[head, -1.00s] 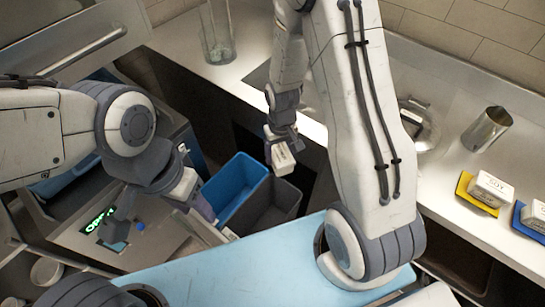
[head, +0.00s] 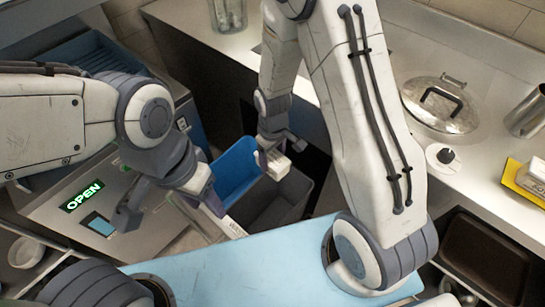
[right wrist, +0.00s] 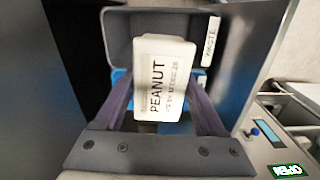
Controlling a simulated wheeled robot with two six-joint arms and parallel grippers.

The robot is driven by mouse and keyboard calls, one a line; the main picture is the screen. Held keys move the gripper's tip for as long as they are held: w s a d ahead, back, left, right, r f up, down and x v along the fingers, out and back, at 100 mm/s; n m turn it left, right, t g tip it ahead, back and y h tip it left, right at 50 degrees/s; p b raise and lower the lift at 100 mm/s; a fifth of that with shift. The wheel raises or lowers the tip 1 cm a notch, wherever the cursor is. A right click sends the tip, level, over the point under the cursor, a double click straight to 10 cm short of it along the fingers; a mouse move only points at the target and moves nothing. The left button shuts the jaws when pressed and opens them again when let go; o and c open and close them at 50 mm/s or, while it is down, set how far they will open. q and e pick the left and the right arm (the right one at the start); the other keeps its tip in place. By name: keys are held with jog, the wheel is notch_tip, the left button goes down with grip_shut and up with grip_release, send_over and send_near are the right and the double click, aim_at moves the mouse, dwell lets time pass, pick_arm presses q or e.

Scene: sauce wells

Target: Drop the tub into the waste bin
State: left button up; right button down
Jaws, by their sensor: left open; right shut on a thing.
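The tub (head: 277,163) is a small white block-shaped container. In the right wrist view the tub (right wrist: 163,78) reads PEANUT. My right gripper (head: 268,158) is shut on it, with a finger on each side. It is held over the far part of the grey waste bin (head: 306,192). In the right wrist view the grey bin (right wrist: 225,75), with a WASTE label, lies behind the tub; the exact height gap cannot be told. My left gripper (head: 168,205) is open and empty, left of the bins.
A blue bin (head: 236,165) adjoins the grey bin on its left. A machine with a green OPEN display (head: 82,196) stands at left. The light blue surface (head: 230,265) is in front. The right counter carries a lidded pan (head: 440,103) and a yellow mat (head: 520,181).

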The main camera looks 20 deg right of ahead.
aim_at(273, 157)
notch_tip(273, 157, down, 2)
jog(key=shift+f+b, duration=0.15)
jog(key=shift+b, duration=0.5)
pick_arm(q)
notch_tip(273, 157, down, 2)
jog(key=shift+f, duration=0.1)
pick_arm(e)
grip_release()
notch_tip(273, 157, up, 11)
jog(key=shift+f+p, duration=0.2)
jog(key=shift+p, duration=0.3)
pick_arm(q)
jog(key=shift+r, duration=0.5)
